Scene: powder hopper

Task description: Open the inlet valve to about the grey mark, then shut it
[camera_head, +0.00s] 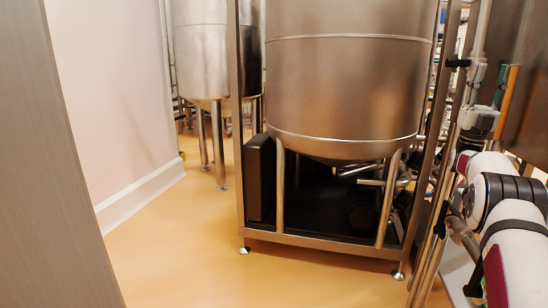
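The inlet valve and its grey mark cannot be made out for certain in the head view. My gripper does not show in this view.
A large steel hopper vessel (345,90) stands on a framed base (320,243) with feet. A second steel tank (202,50) stands behind it at left. Tan floor (185,265) is clear between the pale wall (110,90) and the frame. A grey panel (50,180) fills the left edge.

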